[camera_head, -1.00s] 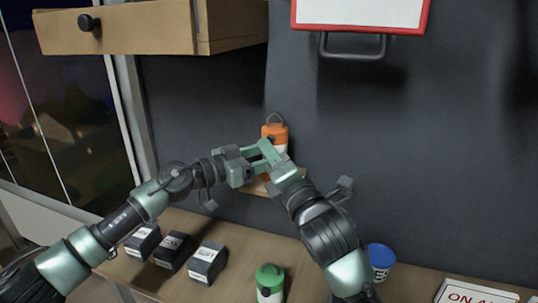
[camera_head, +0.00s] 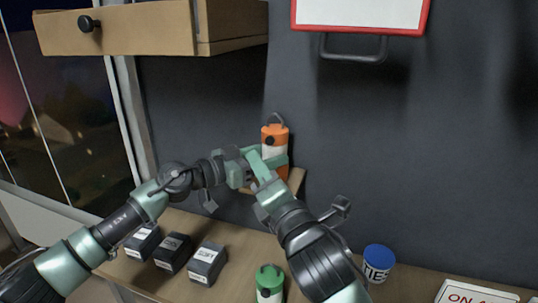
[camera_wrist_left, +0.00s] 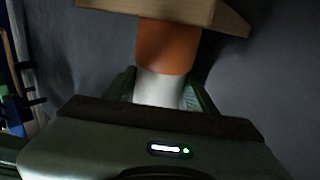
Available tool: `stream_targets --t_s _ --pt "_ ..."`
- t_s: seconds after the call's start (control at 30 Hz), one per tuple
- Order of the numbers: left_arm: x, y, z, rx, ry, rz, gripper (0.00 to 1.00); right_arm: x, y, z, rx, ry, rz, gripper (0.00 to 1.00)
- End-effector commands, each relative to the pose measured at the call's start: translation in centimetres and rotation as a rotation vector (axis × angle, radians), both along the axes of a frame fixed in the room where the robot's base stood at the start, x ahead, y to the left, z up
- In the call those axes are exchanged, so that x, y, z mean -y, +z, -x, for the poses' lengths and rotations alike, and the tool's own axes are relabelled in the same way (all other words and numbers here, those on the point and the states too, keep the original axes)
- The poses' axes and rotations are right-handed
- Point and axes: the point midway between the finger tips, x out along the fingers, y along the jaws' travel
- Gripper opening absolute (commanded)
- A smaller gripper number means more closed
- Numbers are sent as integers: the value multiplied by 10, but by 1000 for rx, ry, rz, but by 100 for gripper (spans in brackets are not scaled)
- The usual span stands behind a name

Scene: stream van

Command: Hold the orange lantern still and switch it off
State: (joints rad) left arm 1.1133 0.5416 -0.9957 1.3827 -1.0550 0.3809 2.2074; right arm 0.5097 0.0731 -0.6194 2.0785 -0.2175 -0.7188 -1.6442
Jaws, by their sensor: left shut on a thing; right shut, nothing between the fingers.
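The orange lantern (camera_head: 275,134) stands upright on a small wooden wall shelf (camera_head: 297,179). It has an orange top, a pale band, a dark looped handle and a dark round knob (camera_head: 269,141) on its front. My left gripper (camera_head: 272,160) is shut around its pale middle from the left. The left wrist view shows the lantern (camera_wrist_left: 166,48) between the fingers (camera_wrist_left: 160,91). My right gripper (camera_head: 256,165) is shut and empty, just in front of and below the knob, overlapping the left gripper in the picture. I cannot tell whether they touch.
Below on the counter are several black boxes (camera_head: 172,251), a green lantern (camera_head: 269,284), a blue-lidded cup (camera_head: 378,263) and a sign (camera_head: 470,293). A wooden drawer (camera_head: 120,28) juts out upper left. A red-framed board (camera_head: 361,14) hangs above.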

Motion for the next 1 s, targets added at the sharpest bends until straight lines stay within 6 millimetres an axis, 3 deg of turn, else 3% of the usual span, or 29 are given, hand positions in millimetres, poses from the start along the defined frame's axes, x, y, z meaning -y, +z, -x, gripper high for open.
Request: stream_targets --t_s 0.03,0.07,0.13,0.17,0.57,1.0 --pt "0 -1 0 -1 0 -1 3 0 0 0 0 0 0 0" --pt "0 -1 0 -1 0 -1 59 0 0 0 0 0 0 0" --pt "0 -1 0 -1 0 -1 79 0 0 0 0 0 0 0" --pt "0 -1 0 -1 0 -1 82 0 0 0 0 0 0 0" --pt "-6 0 3 0 1 0 82 0 0 0 0 0 0 0" --pt "-77 -2 50 -2 2 -2 82 0 0 0 0 0 0 0"
